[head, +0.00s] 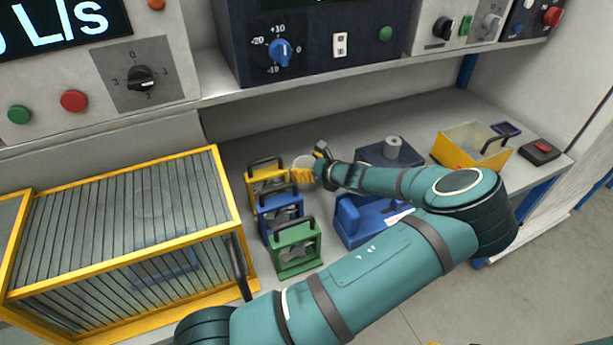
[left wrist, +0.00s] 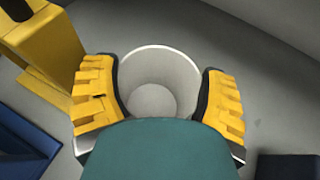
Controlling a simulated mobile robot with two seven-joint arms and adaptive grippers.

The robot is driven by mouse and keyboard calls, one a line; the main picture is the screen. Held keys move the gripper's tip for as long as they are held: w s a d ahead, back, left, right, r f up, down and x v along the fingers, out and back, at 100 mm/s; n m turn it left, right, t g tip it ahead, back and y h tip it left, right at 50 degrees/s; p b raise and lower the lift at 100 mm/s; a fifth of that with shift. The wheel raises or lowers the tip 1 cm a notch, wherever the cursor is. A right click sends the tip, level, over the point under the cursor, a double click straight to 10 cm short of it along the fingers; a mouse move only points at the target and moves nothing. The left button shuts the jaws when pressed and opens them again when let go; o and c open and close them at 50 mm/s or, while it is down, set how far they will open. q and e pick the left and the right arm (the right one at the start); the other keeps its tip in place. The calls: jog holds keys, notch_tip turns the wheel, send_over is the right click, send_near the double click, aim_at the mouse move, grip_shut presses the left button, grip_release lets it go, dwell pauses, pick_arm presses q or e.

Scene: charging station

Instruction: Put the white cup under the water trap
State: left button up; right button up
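The white cup (head: 304,170) stands on the back part of the lower counter, partly hidden by my left gripper (head: 305,174). In the left wrist view the cup (left wrist: 155,72) is upright and looks empty, seen from above. The yellow, black-edged fingers of my left gripper (left wrist: 160,100) lie against both sides of it, with no clear gap. I cannot tell for sure which thing is the water trap. My right gripper is not in view.
Yellow (head: 265,171), blue (head: 281,207) and green (head: 297,249) handled holders stand left of and in front of the cup. A yellow-framed cage (head: 218,160) fills the left. A blue device (head: 365,222), a dark box (head: 375,153) and a yellow bin (head: 452,150) stand to the right.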

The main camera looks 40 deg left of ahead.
pick_arm(q)
jog(key=shift+c, duration=0.7)
